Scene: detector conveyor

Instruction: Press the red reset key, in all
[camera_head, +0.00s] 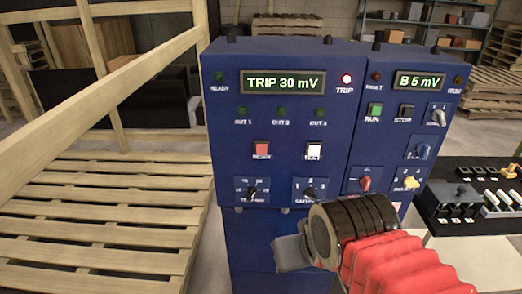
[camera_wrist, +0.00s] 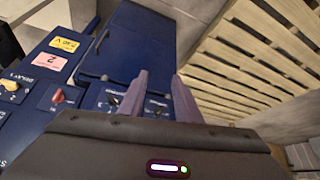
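The red key (camera_head: 262,149) sits on the left half of the blue cabinet's front, beside a white key (camera_head: 314,151). Its small label is blurred. Above them a display (camera_head: 283,83) reads "TRIP 30 mV" and the red TRIP lamp (camera_head: 346,79) is lit. My gripper (camera_head: 284,253) is in front of the cabinet, below and slightly right of the red key, apart from it. In the wrist view my gripper (camera_wrist: 160,76) has its two fingers apart with nothing between them. The red key does not show in the wrist view.
Rotary knobs (camera_head: 252,190) line the lower panel; a red knob (camera_head: 365,184) and yellow knob (camera_head: 411,182) are near my arm. The right half has a green RUN key (camera_head: 374,110) and "B 5 mV" display (camera_head: 419,82). Wooden pallets (camera_head: 100,215) stand left.

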